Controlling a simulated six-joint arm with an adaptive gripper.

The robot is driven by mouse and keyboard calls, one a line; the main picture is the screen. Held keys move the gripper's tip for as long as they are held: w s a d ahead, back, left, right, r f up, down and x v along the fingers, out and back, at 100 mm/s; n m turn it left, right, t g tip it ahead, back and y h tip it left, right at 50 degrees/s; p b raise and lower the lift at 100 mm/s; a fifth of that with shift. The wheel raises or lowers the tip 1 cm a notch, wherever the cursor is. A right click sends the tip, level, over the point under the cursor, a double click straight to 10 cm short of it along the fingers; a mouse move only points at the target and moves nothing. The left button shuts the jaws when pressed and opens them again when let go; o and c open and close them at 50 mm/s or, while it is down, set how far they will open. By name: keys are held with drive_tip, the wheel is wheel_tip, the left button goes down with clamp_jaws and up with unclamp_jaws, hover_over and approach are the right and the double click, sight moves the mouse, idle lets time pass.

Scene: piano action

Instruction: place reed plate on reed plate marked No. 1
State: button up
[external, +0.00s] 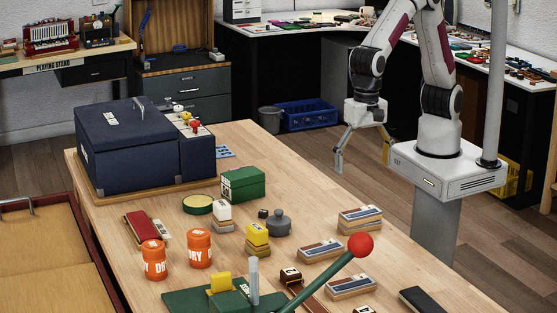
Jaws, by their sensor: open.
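Several wooden blocks topped with grey and dark plates, which look like the reed plates, lie on the right part of the wooden table. One block (360,219) is farthest back, another block (323,249) is left of and nearer than it, and a third block (351,288) is nearer the front. Their markings are too small to read, so I cannot tell which is No. 1. My gripper (341,165) is open and empty, hanging in the air beyond the table's right edge, behind and above the blocks.
A green lever with a red ball (361,245) rises in front of the blocks. A grey weight (279,222), yellow block (257,236), orange jars (199,248) and green box (243,184) stand left of them. A large blue case (140,145) fills the back left.

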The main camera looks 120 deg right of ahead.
drive_tip(key=s+d+r+n+t, duration=0.4)
drive_tip(key=s+d+r+n, duration=0.85)
drive_tip(key=d, duration=0.45)
drive_tip(key=s+d+n+t, duration=0.1)
drive_tip(key=s+d+n, duration=0.2)
drive_tip(key=s+n, duration=0.2)
drive_tip(key=s, duration=0.2)
drive_tip(key=shift+s+d, duration=0.3)
drive_tip(key=shift+d, duration=0.1)
